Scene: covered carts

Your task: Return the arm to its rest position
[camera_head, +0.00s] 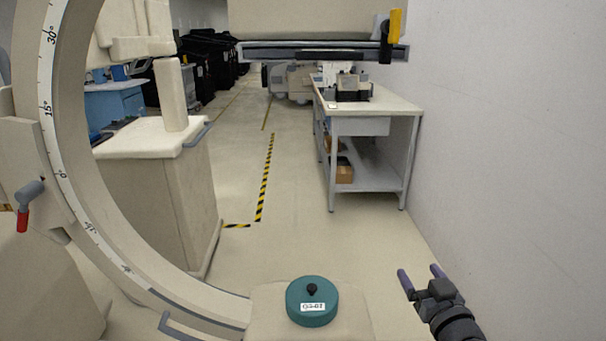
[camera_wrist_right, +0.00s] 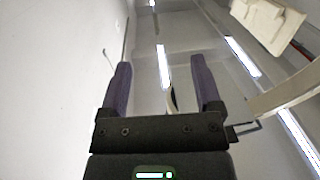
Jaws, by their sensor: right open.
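My right gripper (camera_head: 421,279) is at the lower right of the head view, with two purple-grey fingers spread apart and nothing between them. It is to the right of the teal round part and apart from it. In the right wrist view the gripper (camera_wrist_right: 162,85) points up toward the ceiling lights, its fingers open and empty. My left gripper does not show in either view.
A teal round part (camera_head: 312,302) with a white label sits on a beige machine at the bottom centre. A large curved arm (camera_head: 66,165) with a degree scale fills the left. A white wall (camera_head: 510,150) stands close on the right. A workbench (camera_head: 385,105) stands beyond open floor.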

